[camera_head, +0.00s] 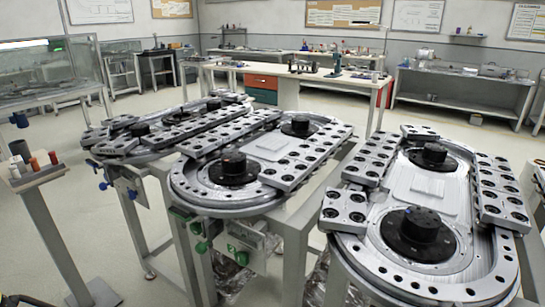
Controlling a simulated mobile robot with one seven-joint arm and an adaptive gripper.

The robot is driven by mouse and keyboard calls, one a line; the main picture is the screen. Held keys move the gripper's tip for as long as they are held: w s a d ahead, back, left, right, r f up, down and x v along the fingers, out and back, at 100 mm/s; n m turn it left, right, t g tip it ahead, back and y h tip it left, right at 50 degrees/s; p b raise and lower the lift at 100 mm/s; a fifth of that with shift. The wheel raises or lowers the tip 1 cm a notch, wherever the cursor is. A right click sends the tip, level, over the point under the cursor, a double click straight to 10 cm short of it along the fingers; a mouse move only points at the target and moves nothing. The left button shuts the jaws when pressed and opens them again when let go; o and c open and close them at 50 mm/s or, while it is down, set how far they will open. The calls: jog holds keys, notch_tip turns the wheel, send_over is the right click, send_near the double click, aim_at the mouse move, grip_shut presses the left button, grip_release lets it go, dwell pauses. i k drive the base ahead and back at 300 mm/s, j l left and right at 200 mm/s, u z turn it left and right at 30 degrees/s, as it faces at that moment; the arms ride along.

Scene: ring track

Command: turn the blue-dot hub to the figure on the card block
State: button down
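Three oval metal ring tracks stand on frames, with black round hubs at their ends. The right track (375,265) has a near hub (420,232) and a far hub (433,155). The middle track (205,197) has a near hub (233,168) and a far hub (300,125). The left track (125,155) has a near hub (140,130) and a far hub. My gripper is not in view.
A post (55,235) at the left bears a small tray with several coloured cylinders. Blue knobs (102,186) and green knobs (200,247) sit under the left and middle tracks. Workbenches (330,82) line the back.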

aim_at(420, 224)
jog(key=k+j+u, duration=0.1)
jog(key=j, duration=0.75)
jog(key=k+j+u, duration=0.1)
jog(key=k+j, duration=0.15)
jog(key=j, duration=0.65)
jog(key=k+j+u, duration=0.15)
jog(key=j, duration=0.75)
jog(key=j+u, duration=0.1)
jog(key=j, duration=0.8)
jog(key=i+z, duration=0.1)
jog(key=z, duration=0.35)
jog(key=i+l+z, duration=0.1)
jog(key=z, duration=0.3)
jog(key=i+z, duration=0.15)
jog(key=z, duration=0.3)
jog(key=i+z, duration=0.1)
jog(key=z, duration=0.3)
jog(key=i+j+z, duration=0.45)
jog(key=i+j, duration=0.6)
jog(key=i, duration=0.4)
jog(key=i+j, duration=0.1)
jog(key=i, duration=0.4)
